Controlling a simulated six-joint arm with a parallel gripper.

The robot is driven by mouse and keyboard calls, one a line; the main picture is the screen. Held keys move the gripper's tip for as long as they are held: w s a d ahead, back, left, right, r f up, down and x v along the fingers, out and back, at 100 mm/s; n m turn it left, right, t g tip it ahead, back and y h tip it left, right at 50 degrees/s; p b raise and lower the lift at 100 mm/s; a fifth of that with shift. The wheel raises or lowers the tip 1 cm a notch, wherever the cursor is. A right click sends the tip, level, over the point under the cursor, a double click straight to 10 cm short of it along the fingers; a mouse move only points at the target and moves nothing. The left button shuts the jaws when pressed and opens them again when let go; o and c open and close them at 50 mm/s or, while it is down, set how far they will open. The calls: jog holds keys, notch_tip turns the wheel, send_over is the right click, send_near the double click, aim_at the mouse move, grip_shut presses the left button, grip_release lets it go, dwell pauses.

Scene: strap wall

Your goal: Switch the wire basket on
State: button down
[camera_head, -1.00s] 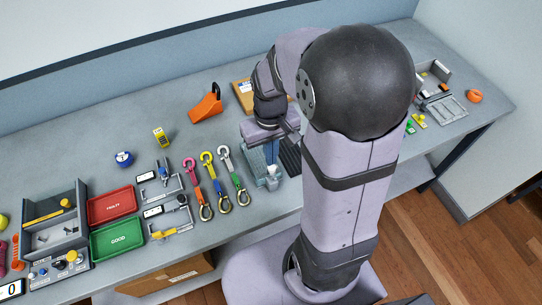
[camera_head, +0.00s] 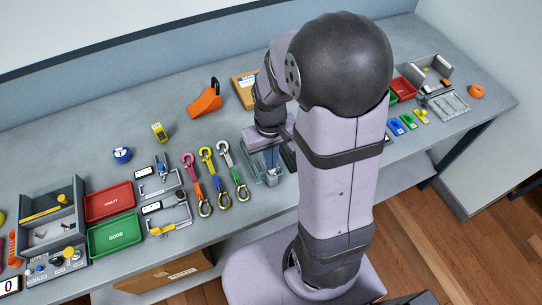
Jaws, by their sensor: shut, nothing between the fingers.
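My gripper (camera_head: 271,160) is low over the middle of the bench, beside and partly over a blue-grey open holder (camera_head: 251,166). Its fingers are shut with nothing seen between them, though they are small and partly hidden by my wrist. No thing is clearly a wire basket. A grey slatted tray (camera_head: 449,105) lies at the far right of the bench, well away from my gripper. I cannot tell whether the holder or this tray is the basket, and no switch on either can be made out.
Several coloured hook straps (camera_head: 214,178) lie just left of the holder. Red (camera_head: 110,202) and green (camera_head: 115,236) trays and a control box (camera_head: 58,268) are further left. An orange wedge-shaped thing (camera_head: 205,102) stands behind. My arm hides bench to the right.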

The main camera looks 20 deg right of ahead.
jog(key=shift+f, duration=0.8)
jog(key=shift+s, duration=0.2)
jog(key=shift+s, duration=0.1)
jog(key=shift+r, duration=0.1)
jog(key=shift+w+r+p, duration=0.2)
jog(key=shift+r+p, duration=0.3)
jog(key=shift+p, duration=0.05)
notch_tip(320, 180, up, 3)
jog(key=p, duration=0.3)
jog(key=shift+r, duration=0.2)
jog(key=shift+w+r, duration=0.1)
jog(key=shift+r, duration=0.25)
notch_tip(320, 180, up, 9)
jog(key=b, duration=0.2)
jog(key=shift+r, duration=0.1)
